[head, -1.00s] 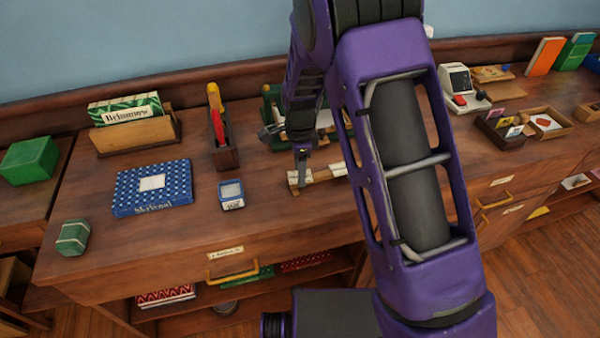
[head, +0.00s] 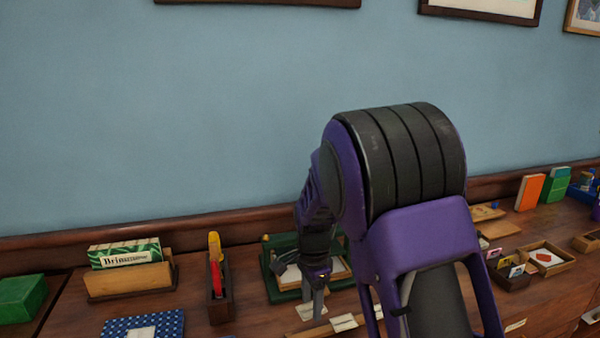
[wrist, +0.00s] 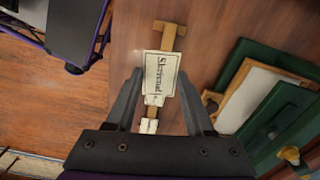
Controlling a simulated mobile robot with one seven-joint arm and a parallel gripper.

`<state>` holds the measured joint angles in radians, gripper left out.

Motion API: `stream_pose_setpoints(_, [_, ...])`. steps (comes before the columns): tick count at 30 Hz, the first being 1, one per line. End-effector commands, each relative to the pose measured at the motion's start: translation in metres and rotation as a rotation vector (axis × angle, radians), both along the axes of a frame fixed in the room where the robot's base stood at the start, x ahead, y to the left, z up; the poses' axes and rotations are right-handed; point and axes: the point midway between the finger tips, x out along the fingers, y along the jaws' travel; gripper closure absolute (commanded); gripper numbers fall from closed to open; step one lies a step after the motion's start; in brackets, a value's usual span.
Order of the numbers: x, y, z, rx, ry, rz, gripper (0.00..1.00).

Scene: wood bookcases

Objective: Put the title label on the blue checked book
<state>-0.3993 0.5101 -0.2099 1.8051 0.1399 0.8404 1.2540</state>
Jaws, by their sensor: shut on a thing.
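The blue checked book (head: 145,326) lies at the bottom left of the head view, cut off by the edge, with a pale blank patch on its cover. My gripper (head: 318,312) is above the narrow wooden label strip (head: 302,334), to the right of the book. In the wrist view my gripper (wrist: 158,75) is shut on a cream title label (wrist: 161,73) with dark lettering, between its fingertips. The wooden strip (wrist: 169,37) shows below and beyond it, with smaller pale labels nearer the palm. Whether the held label still touches the strip is unclear.
A green press-like stand (head: 283,291) is close behind my gripper. A dark holder (head: 221,303) with red and yellow tools stands between book and gripper. Small trays (head: 545,258) are at right.

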Motion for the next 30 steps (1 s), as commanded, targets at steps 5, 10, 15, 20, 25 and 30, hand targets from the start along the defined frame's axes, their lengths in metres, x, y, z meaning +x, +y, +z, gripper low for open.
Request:
stream_pose_setpoints(5, [-0.010,-0.031,-0.014,0.001,0.002,0.259,1.00])
stream_pose_setpoints(10, [-0.020,-0.058,-0.027,0.001,0.001,0.515,1.00])
stream_pose_setpoints(15, [-0.033,-0.082,-0.038,0.001,-0.001,0.768,1.00])
stream_pose_setpoints(20, [-0.044,-0.100,-0.047,0.001,-0.001,0.963,1.00])
stream_pose_setpoints(25, [-0.051,-0.111,-0.052,-0.002,-0.001,1.090,1.00])
stream_pose_setpoints(30, [-0.053,-0.114,-0.054,-0.003,-0.001,1.132,1.00])
